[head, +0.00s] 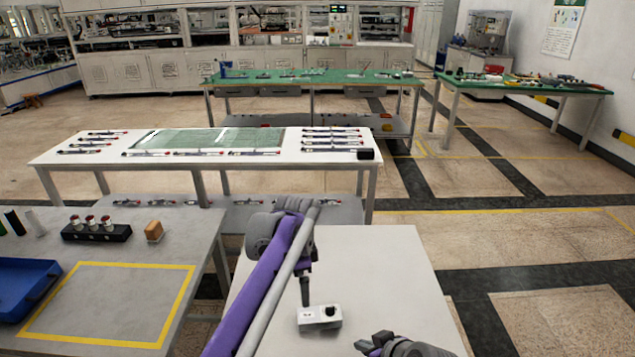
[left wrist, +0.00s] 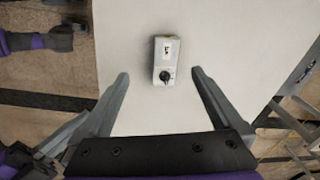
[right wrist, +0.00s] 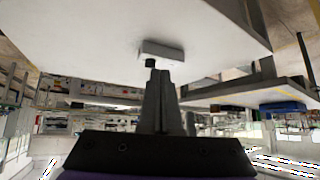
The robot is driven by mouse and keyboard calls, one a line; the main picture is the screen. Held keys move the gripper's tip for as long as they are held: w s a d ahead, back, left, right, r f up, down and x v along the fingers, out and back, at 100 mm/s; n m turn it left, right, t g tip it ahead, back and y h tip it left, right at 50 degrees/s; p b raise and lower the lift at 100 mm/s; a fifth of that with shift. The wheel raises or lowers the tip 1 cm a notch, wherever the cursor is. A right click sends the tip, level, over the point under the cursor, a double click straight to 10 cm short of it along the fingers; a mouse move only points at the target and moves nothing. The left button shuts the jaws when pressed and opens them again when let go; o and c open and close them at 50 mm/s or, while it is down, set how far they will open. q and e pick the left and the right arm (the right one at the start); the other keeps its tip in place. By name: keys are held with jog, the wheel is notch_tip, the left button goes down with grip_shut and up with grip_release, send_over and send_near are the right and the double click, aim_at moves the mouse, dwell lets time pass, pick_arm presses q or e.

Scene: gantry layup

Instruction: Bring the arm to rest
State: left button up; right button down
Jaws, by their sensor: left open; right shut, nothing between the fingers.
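A small white box (head: 312,320) with a black knob (head: 330,311) sits on a light work table (head: 390,265). In the left wrist view the box (left wrist: 166,52) shows a switch-like mark at one end and the knob (left wrist: 165,76) at the other. My left gripper (head: 305,292) points down above the box; its fingers (left wrist: 160,73) are spread with nothing between them. My right gripper (head: 366,345) is low, to the right of the box, apart from it. In the right wrist view its fingers (right wrist: 160,75) are closed together and empty, pointing toward the box (right wrist: 163,50).
A grey table (head: 205,225) with a yellow-taped square, blue bin (head: 25,285) and black block with capped items (head: 95,232) stands at left. A white layup table (head: 265,170) and green-topped tables (head: 340,80) stand behind. Open floor (head: 520,240) lies right.

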pick_arm(q)
jog(key=s+a+r+n+t+p, duration=0.2)
jog(key=s+a+n, duration=0.35)
jog(key=s, duration=0.55)
jog(key=s+a+r+n+t+p, duration=0.1)
jog(key=s+a+r+n+p, duration=0.2)
jog(key=s+a+n, duration=0.5)
jog(key=s+f+n+t+p, duration=0.1)
jog(key=s+f, duration=0.4)
jog(key=s, duration=0.6)
jog(key=shift+s+t, duration=0.15)
jog(key=shift+t, duration=0.15)
pick_arm(e)
jog(key=s+d+r+m+g+h, duration=0.1)
jog(key=s+d+r+m+h, duration=0.1)
jog(key=s, duration=0.6)
jog(key=s+d+r+m+g+h, duration=0.1)
jog(key=s+d+r+m+h, duration=0.1)
jog(key=s+d, duration=0.3)
jog(key=s+r+m, duration=0.1)
jog(key=s, duration=0.3)
jog(key=shift+d, duration=0.3)
